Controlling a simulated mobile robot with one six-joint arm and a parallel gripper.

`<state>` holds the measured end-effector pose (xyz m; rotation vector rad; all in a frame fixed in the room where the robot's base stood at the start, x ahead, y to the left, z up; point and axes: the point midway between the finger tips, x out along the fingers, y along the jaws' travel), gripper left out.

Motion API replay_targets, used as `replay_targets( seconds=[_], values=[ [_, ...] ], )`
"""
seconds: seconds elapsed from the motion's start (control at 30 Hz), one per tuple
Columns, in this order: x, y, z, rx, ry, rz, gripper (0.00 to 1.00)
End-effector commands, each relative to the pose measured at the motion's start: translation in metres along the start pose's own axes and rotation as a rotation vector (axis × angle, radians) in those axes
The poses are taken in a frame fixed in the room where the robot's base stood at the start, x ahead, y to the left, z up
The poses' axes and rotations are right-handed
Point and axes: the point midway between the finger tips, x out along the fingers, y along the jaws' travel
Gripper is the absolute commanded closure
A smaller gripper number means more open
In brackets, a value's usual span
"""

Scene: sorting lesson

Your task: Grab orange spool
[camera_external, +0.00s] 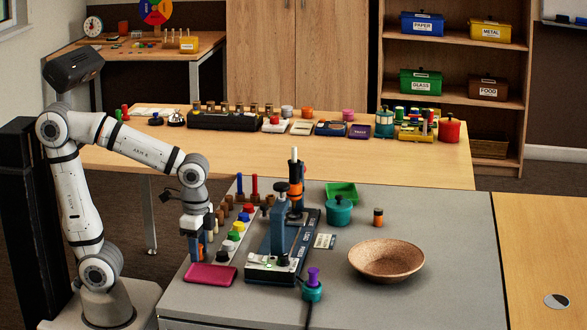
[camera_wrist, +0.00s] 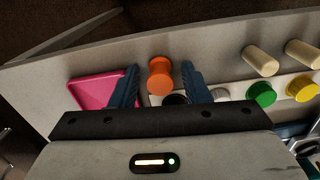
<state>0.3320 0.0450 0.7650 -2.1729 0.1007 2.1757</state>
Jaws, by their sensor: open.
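An orange spool (camera_wrist: 160,74) shows in the wrist view between the two dark blue fingers of my gripper (camera_wrist: 158,80). The fingers are open, with a gap visible on each side of the spool. In the external view my gripper (camera_external: 197,243) points down over the left side of the grey table, just behind a pink tray (camera_external: 211,275). The spool there is largely hidden by my gripper. The pink tray also shows in the wrist view (camera_wrist: 98,92), left of the spool. Another small orange and dark spool (camera_external: 378,217) stands farther right, behind a bowl.
Coloured knobs, including a green one (camera_wrist: 261,94) and a yellow one (camera_wrist: 302,88), and cream pegs (camera_wrist: 262,60) stand right of the spool. A blue and black device (camera_external: 278,235) stands right of them. A brown bowl (camera_external: 387,260) lies farther right.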

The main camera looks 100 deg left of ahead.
Motion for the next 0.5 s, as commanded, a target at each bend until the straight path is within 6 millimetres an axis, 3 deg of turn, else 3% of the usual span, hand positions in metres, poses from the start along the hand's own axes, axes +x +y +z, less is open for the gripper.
replay_targets(
  seconds=[0.13, 0.5],
  values=[
    [-0.0013, -0.0001, -0.0001, 0.000, 0.001, 0.000, 0.59],
    [-0.0015, -0.0001, -0.0001, 0.000, 0.001, 0.000, 0.90]
  ],
)
